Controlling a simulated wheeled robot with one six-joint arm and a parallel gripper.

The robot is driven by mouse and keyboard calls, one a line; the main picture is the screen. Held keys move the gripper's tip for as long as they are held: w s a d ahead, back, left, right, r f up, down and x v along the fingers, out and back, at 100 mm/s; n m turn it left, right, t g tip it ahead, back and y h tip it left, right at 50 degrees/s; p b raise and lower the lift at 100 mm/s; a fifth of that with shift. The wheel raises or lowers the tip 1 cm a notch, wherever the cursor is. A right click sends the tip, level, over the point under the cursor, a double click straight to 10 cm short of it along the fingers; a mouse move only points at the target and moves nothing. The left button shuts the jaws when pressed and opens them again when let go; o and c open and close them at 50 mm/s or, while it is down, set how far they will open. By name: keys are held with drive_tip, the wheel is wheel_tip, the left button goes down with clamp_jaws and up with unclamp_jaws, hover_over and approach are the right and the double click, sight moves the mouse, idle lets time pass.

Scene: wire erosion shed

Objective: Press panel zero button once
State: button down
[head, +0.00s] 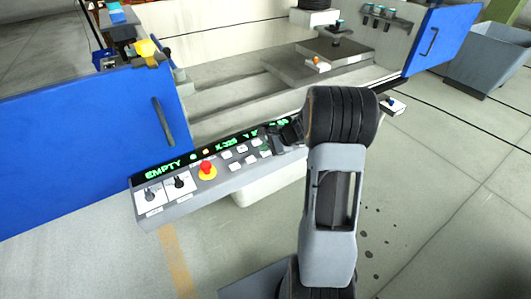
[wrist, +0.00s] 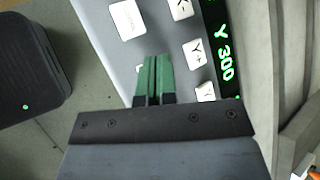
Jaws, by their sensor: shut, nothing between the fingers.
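The control panel (head: 190,203) carries a lit green readout, several white buttons (head: 240,149) and a red mushroom knob on a yellow base (head: 207,170). My gripper (wrist: 154,58) is shut and empty, its green fingertips over the panel face. In the wrist view the tips lie between a large white button (wrist: 127,19) and the white "Y+" button (wrist: 196,53). I cannot tell whether they touch the panel. The large button's lettering is too small to read, so I cannot tell which button is zero. In the head view my arm hides the panel's right end.
Blue doors stand open at left (head: 80,145) and right (head: 440,40) of the machine bed (head: 230,100). A grey bin (head: 487,60) stands at the far right. Two levers sit at the panel's left end.

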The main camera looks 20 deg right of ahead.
sight(266, 153)
drive_tip(key=shift+f, duration=0.3)
idle(0.5)
drive_tip(key=shift+r+p, duration=0.35)
drive_tip(key=shift+r, duration=0.45)
drive_tip(key=shift+r+p, duration=1.85)
drive_tip(key=shift+r, duration=0.7)
drive_tip(key=shift+f, duration=0.1)
